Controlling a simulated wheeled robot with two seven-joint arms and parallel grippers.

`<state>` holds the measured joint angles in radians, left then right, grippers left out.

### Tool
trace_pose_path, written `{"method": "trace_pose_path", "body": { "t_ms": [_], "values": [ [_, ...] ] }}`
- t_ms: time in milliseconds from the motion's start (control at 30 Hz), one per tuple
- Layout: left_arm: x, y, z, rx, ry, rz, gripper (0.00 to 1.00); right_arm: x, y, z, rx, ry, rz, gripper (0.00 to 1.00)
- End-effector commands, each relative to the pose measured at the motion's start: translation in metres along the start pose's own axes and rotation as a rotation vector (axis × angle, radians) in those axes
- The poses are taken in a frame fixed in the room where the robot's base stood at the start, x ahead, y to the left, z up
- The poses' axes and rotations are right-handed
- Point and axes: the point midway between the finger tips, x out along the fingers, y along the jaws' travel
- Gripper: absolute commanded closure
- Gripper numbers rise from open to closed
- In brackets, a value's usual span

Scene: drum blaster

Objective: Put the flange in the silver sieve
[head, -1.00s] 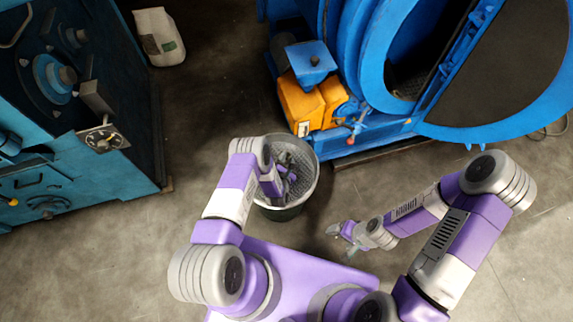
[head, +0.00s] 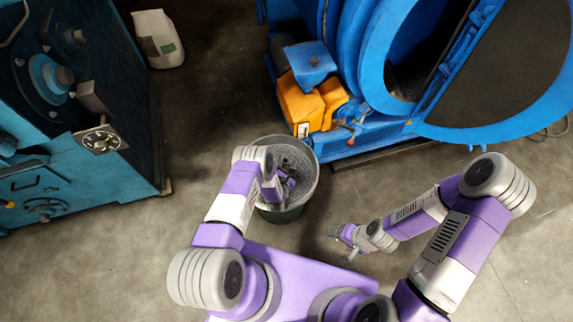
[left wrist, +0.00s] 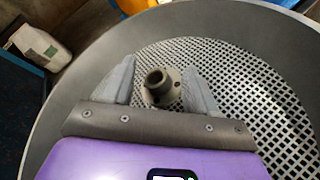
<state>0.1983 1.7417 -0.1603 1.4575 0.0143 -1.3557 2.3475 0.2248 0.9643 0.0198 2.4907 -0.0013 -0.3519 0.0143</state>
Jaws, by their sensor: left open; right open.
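The silver sieve (head: 313,178) is a round basket with a perforated floor, standing in front of me in the head view. Its wall and mesh floor (left wrist: 262,85) fill much of the left wrist view. The flange (left wrist: 160,88), a grey disc with a short pipe neck, lies on the mesh floor inside the sieve. My left gripper (left wrist: 160,82) is open inside the sieve, its fingers on either side of the flange with gaps visible; it also shows over the sieve in the head view (head: 286,181). My right gripper (head: 340,245) is open and empty, right of the sieve.
A big blue drum machine (head: 400,135) with an orange part (head: 305,102) stands just behind the sieve. A teal machine (head: 80,160) stands at the left. The floor left of the sieve is clear.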

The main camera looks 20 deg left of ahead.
Motion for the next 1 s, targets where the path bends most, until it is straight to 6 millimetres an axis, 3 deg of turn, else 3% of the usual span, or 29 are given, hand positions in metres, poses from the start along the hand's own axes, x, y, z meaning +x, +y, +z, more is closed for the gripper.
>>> {"method": "trace_pose_path", "body": {
  "t_ms": [167,600,800,1000],
  "values": [
    [-0.016,0.002,0.002,-0.001,0.003,-0.002,0.42,-0.009,-0.003,0.0,0.0,0.0,0.0,0.23],
    [-0.104,0.002,0.003,-0.002,0.004,-0.001,0.42,-0.043,-0.016,0.002,0.0,0.0,0.0,0.23],
    [-0.12,0.001,0.002,0.0,0.001,0.0,0.42,-0.046,-0.017,0.002,0.0,0.0,0.0,0.23],
    [-0.119,0.002,0.003,0.053,0.018,-0.023,0.42,-0.046,-0.017,0.002,0.0,0.0,0.0,0.23]
  ]
}}
